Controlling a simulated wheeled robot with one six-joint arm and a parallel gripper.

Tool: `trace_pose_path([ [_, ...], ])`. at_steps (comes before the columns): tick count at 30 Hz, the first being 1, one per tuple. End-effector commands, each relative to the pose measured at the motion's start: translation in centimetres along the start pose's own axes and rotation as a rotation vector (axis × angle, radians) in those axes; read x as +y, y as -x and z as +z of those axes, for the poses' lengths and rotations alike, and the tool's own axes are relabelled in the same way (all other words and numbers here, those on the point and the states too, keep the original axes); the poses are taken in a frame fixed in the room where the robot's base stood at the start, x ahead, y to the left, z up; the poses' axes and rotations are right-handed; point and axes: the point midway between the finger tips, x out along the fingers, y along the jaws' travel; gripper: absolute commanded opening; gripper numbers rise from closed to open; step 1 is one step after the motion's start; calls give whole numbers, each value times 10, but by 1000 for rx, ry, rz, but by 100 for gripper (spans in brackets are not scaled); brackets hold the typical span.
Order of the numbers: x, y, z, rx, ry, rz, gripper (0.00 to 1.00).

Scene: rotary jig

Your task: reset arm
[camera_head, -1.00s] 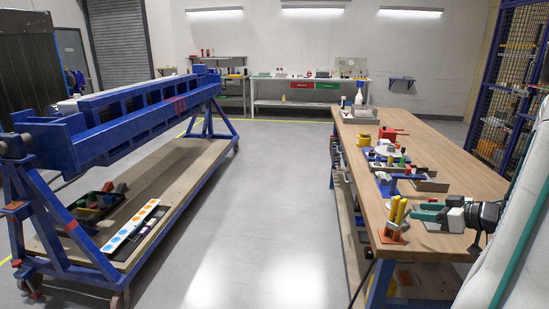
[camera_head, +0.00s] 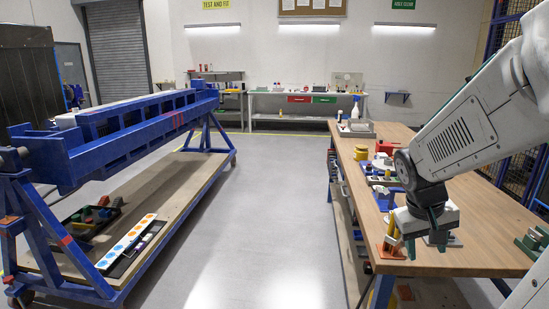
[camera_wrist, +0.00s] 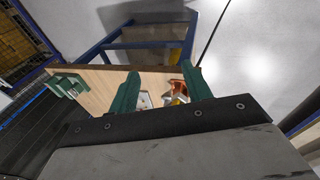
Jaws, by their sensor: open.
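My gripper (camera_head: 425,247) hangs from my white and grey arm at the right of the head view. Its green fingers point down at the near end of the wooden bench (camera_head: 473,213). In the wrist view the two green fingers of my gripper (camera_wrist: 161,80) stand well apart with nothing held between them. Beyond them lies part of the bench top (camera_wrist: 97,92). My arm hides part of the bench and the things on it.
An orange holder (camera_head: 391,250) with yellow-handled tools stands beside my gripper. A green fixture (camera_head: 535,244) is at the bench's right. The blue rotary frame (camera_head: 105,143) stands at left over a wheeled base. The floor (camera_head: 265,205) between is clear.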

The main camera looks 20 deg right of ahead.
Motion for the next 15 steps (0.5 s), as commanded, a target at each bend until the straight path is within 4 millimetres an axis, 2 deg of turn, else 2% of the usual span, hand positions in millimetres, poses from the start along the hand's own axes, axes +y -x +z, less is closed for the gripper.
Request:
trace_pose_path([
  [1,-28,21,16,-20,34,-47,49],
  [3,-63,44,42,-60,80,-121,49],
  [6,-105,76,78,-86,166,-221,49],
  [10,-141,107,110,-44,280,-315,49],
  [15,-159,128,124,59,397,-347,49],
])
